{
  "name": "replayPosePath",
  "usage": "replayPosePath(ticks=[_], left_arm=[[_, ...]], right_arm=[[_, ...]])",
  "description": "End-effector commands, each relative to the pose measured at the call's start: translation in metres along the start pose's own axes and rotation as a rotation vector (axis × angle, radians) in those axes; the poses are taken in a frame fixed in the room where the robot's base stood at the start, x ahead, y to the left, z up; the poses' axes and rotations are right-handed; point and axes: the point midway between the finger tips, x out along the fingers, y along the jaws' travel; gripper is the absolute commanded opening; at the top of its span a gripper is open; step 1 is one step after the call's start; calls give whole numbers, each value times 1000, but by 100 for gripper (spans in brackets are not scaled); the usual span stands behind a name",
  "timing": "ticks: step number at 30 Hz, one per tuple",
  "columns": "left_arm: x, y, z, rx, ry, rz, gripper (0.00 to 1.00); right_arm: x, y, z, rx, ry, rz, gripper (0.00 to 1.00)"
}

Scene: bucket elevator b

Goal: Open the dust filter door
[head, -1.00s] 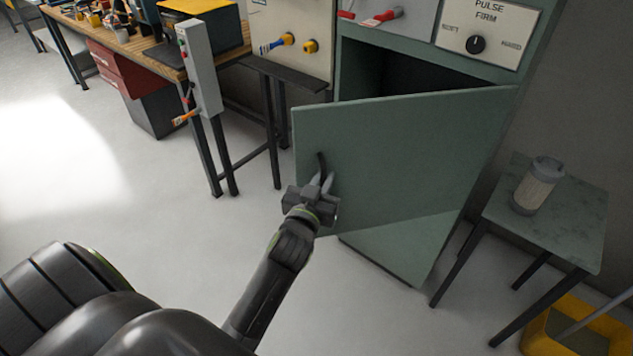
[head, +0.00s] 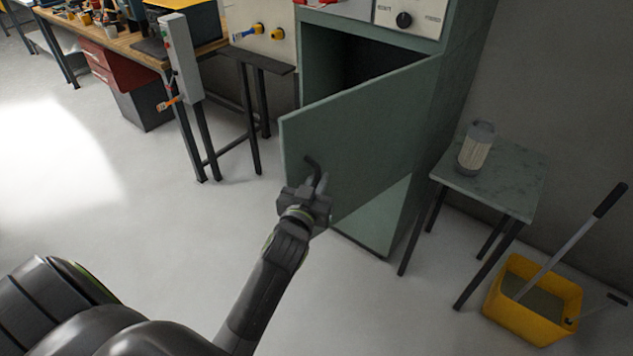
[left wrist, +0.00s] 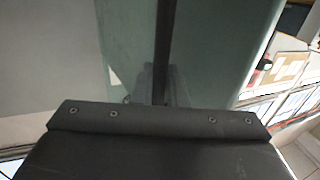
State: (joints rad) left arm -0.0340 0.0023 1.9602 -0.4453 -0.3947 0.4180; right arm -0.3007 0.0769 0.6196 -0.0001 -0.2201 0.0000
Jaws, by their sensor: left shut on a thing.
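The dust filter door (head: 365,125) is a green panel on the green cabinet (head: 455,80). It stands partly open, hinged on its right side, with the dark inside of the cabinet showing above it. A dark bar handle (head: 312,165) is near the door's left edge. My left gripper (head: 314,186) is shut on the handle in front of the door. In the left wrist view the dark handle bar (left wrist: 165,50) runs up from the gripper, with the green door (left wrist: 215,50) behind it. The fingertips are hard to make out there. My right gripper is not in view.
A small table (head: 500,185) with a filter canister (head: 477,148) stands right of the cabinet. A yellow mop bucket (head: 533,298) is on the floor at lower right. A workbench (head: 125,45) and a grey control post (head: 182,60) stand at left. The floor before the door is clear.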

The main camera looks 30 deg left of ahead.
Motion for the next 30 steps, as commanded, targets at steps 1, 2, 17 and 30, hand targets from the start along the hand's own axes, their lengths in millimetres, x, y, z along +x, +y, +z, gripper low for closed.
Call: replayPosePath(ticks=[1,2,17,30], left_arm=[[1,1,-3,-1,8,2,0],[1,1,-3,-1,8,2,0],[1,1,-3,-2,7,2,30],[-18,1,-2,-3,0,1,30]], right_arm=[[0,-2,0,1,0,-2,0],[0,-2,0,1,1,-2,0],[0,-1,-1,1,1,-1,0],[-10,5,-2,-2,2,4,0]])
